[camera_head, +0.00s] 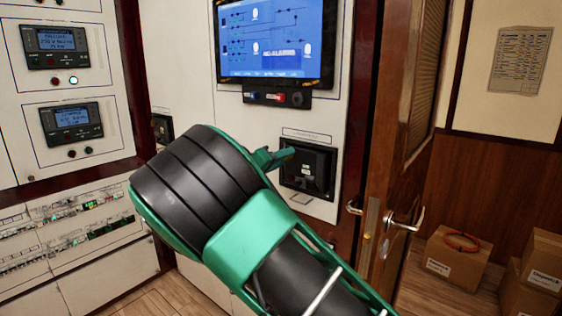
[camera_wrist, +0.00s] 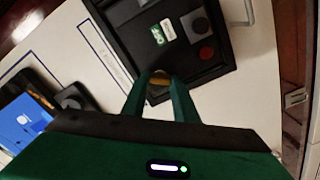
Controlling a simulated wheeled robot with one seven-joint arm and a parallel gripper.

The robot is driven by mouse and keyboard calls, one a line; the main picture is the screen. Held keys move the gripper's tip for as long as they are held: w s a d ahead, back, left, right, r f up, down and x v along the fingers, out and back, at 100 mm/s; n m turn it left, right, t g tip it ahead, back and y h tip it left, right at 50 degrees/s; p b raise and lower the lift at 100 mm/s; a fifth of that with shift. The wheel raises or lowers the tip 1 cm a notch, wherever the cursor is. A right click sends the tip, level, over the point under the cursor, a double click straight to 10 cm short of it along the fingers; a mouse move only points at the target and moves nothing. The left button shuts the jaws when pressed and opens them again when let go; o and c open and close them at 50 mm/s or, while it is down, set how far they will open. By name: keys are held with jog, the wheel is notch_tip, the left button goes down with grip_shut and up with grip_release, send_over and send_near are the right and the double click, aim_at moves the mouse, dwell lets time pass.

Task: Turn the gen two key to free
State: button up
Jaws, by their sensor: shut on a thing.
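My gripper (camera_wrist: 160,88) has its green fingers closed together on a small brass-coloured key (camera_wrist: 159,77) at the edge of a black panel box (camera_wrist: 205,62). Most of the key is hidden between the fingers, so its turn position cannot be told. In the head view my gripper (camera_head: 282,157) reaches to the left side of the black box (camera_head: 312,168) on the white wall panel, below the screen. The box carries a green and white label (camera_wrist: 162,32), a round red part (camera_wrist: 206,53) and a grey knob; the lettering is too small to read.
A large blue screen (camera_head: 272,38) hangs above the box, with a small button strip (camera_head: 277,97) under it. Two meters (camera_head: 71,122) are on the left wall. A wooden door (camera_head: 398,130) with a metal handle stands close on the right, and cardboard boxes (camera_head: 456,258) lie beyond it.

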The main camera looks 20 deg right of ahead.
jog(key=shift+w+a+f+n, duration=0.1)
jog(key=shift+n, duration=1.7)
jog(key=shift+w+f+n, duration=0.1)
jog(key=shift+n, duration=1.7)
jog(key=o, duration=1.1)
jog(key=shift+c, duration=0.2)
jog(key=shift+s, duration=0.1)
jog(key=v, duration=1)
jog(key=shift+a, duration=0.3)
jog(key=shift+s+f, duration=0.1)
jog(key=shift+s, duration=0.1)
